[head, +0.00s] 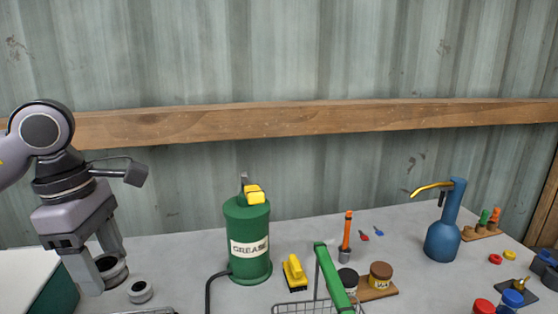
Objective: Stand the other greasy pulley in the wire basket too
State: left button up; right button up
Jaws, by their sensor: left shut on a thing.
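My left gripper (106,268) is low over the left part of the bench, pointing down. It is shut on a dark, grey-rimmed round piece (116,280), which looks like a pulley and is partly hidden by the fingers. A smaller pale grey ring-shaped piece with a dark centre (140,292) lies just right of it, apart from the fingers. The wire basket (291,306) with a green handle (334,279) is at the bottom centre. Its lower part is cut off, so I cannot see what it holds. My right gripper is out of view.
A green grease can (248,240) with a black hose stands between gripper and basket. Another wire rim (148,311) shows at the bottom left.

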pick_arm(q)
jog(key=d+f+m, duration=0.1)
jog(key=f+m, duration=0.3)
jog(key=m, duration=0.2)
jog(key=d+f+m+g+p, duration=0.1)
jog(key=f+m, duration=0.4)
jog(key=d+f+m+y, duration=0.1)
jog(key=f+m, duration=0.3)
jog(key=m, duration=0.2)
jog(key=shift+s+d+f+m, duration=0.25)
jog(key=shift+d+m, duration=0.05)
jog(key=shift+d, duration=0.05)
jog(key=shift+s+f+m, duration=0.1)
jog(key=shift+f+m, duration=0.3)
jog(key=shift+m, duration=0.2)
jog(key=shift+d, duration=0.1)
